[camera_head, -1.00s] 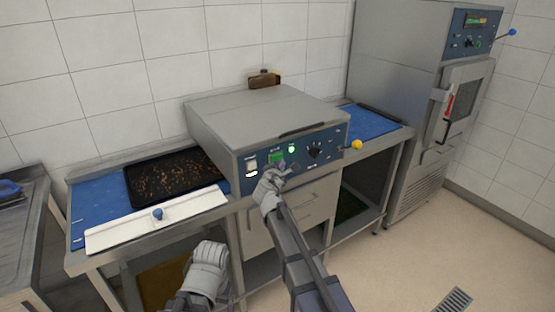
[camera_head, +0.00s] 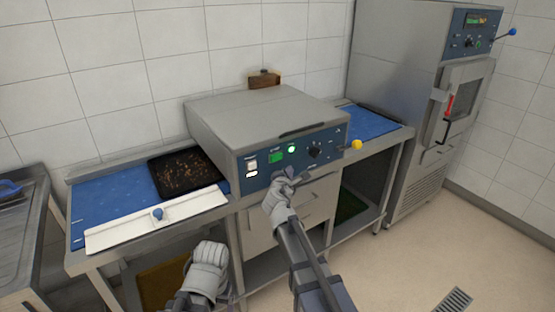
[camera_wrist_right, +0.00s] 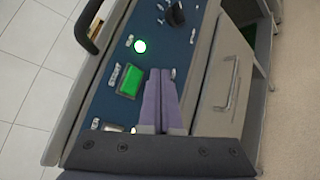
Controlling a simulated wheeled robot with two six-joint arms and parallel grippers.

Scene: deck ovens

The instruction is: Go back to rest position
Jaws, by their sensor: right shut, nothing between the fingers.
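My right gripper (camera_head: 284,179) is in front of the blue control panel (camera_head: 325,146) of the countertop deck oven (camera_head: 265,112). It is shut and empty.
A dark tray (camera_head: 153,180) with brown bits lies on the blue surface left of the oven, behind a white board (camera_head: 120,231) with a blue knob. A tall oven (camera_head: 400,75) stands at the right.

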